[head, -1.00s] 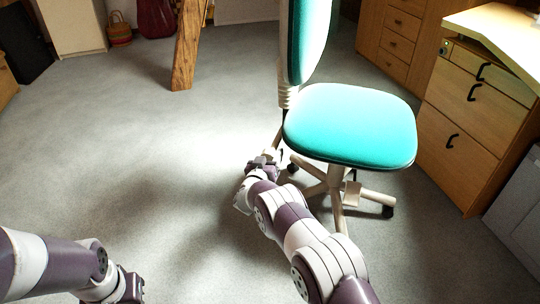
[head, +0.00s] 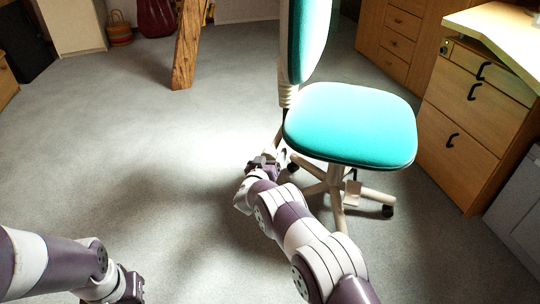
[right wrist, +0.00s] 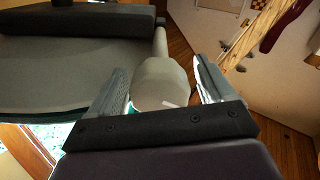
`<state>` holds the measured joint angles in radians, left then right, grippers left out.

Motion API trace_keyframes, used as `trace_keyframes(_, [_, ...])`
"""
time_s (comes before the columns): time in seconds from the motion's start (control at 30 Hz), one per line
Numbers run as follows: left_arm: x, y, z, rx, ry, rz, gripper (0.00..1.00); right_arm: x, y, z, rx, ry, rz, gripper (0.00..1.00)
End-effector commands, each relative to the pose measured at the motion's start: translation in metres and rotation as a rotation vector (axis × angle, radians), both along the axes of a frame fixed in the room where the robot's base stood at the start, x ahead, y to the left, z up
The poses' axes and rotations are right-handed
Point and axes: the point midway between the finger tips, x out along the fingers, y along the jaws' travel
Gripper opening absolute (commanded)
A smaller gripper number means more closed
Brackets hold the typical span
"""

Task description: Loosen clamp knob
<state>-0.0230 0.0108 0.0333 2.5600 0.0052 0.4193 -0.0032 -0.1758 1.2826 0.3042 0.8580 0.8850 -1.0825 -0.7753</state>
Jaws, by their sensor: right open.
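A rounded beige-grey knob (right wrist: 160,84) shows in the right wrist view, close in front of my right gripper (right wrist: 160,72). The gripper is open, with one finger on each side of the knob; I cannot tell whether either finger touches it. In the head view, my right gripper (head: 265,162) is low behind the left side of the teal office chair (head: 350,125), and the knob cannot be made out there. My left gripper (head: 130,290) is at the bottom left, away from the chair, and its fingers are not clear.
The chair's beige star base (head: 335,185) with castors stands right beside my right arm. A slanted timber brace (head: 188,45) stands at the back. Wooden drawers (head: 465,120) are at the right. The grey carpet (head: 130,150) at left and centre is clear.

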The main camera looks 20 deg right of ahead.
Motion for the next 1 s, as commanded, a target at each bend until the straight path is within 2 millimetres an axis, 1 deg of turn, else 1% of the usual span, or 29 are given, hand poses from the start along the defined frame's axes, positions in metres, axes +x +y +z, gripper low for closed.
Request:
trace_keyframes(0.07, [0.000, 0.000, 0.009, 0.000, 0.000, 0.000, 0.00, -0.006, 0.005, 0.004, 0.000, 0.003, 0.001, 0.82])
trace_keyframes(0.13, [0.000, 0.000, 0.021, 0.000, 0.000, 0.000, 0.00, -0.017, 0.013, 0.007, -0.001, 0.004, 0.003, 0.82])
trace_keyframes(0.3, [0.000, 0.000, 0.049, 0.000, 0.000, 0.000, 0.00, -0.057, 0.039, 0.008, -0.001, 0.005, 0.005, 0.82])
trace_keyframes(0.4, [0.000, 0.000, 0.060, 0.000, 0.000, 0.000, 0.00, -0.078, 0.052, 0.007, -0.002, 0.004, 0.004, 0.82])
trace_keyframes(0.5, [0.000, 0.000, 0.066, 0.000, 0.000, 0.000, 0.00, -0.094, 0.062, 0.004, -0.002, 0.003, 0.003, 0.82])
trace_keyframes(0.6, [0.000, 0.000, 0.069, 0.000, 0.000, 0.000, 0.00, -0.103, 0.067, 0.002, -0.001, 0.002, 0.002, 0.82])
trace_keyframes(0.67, [0.000, 0.000, 0.069, 0.000, 0.000, 0.000, 0.00, -0.105, 0.069, 0.001, 0.000, 0.002, 0.001, 0.82])
trace_keyframes(1.0, [0.000, 0.000, 0.068, 0.000, 0.000, 0.000, 0.00, -0.106, 0.069, 0.000, 0.000, 0.002, 0.001, 0.82])
